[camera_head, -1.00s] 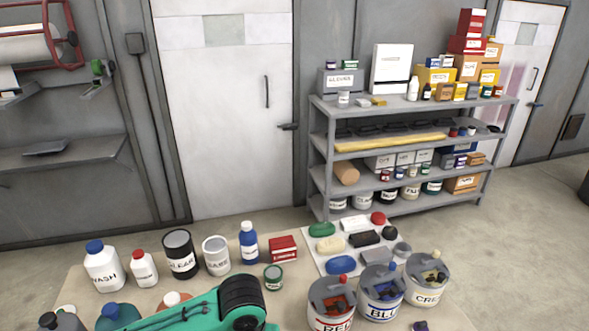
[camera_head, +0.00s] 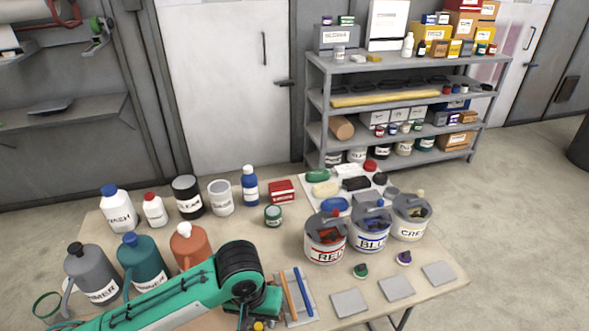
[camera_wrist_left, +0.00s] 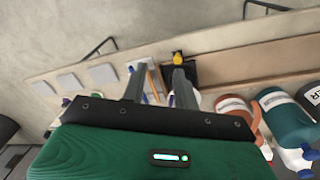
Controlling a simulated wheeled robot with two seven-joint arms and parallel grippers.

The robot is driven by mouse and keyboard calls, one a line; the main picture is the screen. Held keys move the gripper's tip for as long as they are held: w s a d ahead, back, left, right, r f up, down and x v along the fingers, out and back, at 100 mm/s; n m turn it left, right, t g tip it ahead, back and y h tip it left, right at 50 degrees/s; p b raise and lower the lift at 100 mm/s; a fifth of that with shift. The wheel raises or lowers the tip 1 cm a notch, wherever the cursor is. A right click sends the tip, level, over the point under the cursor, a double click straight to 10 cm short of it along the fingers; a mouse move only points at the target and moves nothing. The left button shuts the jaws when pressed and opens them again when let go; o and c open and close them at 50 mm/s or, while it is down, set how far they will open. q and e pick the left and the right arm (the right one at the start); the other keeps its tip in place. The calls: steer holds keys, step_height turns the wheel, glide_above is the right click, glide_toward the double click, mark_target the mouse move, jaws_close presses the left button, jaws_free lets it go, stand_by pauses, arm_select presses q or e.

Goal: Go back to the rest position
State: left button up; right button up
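My left arm (camera_head: 165,300) comes in from the lower left in the head view and bends down over the front of the table (camera_head: 455,285). My left gripper (camera_wrist_left: 158,80) shows in the wrist view with its two grey fingers apart and nothing held between them. It is over the table's front part. Its fingertips are hard to make out in the head view. My right gripper is in neither view.
Beyond the gripper are an orange stick and a blue stick (camera_head: 304,293) on a grey pad. Three jugs, the middle one teal (camera_head: 141,262), stand left. Labelled buckets (camera_head: 326,247) stand right, behind grey tiles (camera_head: 397,288). A shelf (camera_head: 400,95) is behind.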

arm_select(q)
steer(key=s+a+f+t+y, duration=0.1)
steer(key=s+a+f+t, duration=0.1)
steer(key=s+a+f, duration=0.4)
steer(key=s+a+f+t, duration=0.1)
steer(key=s+a+f, duration=0.1)
steer(key=s+a, duration=0.7)
step_height(320, 180, down, 30)
steer(key=g+b, duration=0.1)
steer(key=s+a+f, duration=0.2)
steer(key=s+f, duration=0.7)
steer(key=f, duration=0.2)
steer(key=s+a+f+g+b, duration=0.1)
steer(key=s+a+f, duration=0.1)
steer(key=s+f, duration=0.8)
steer(key=shift+f, duration=0.55)
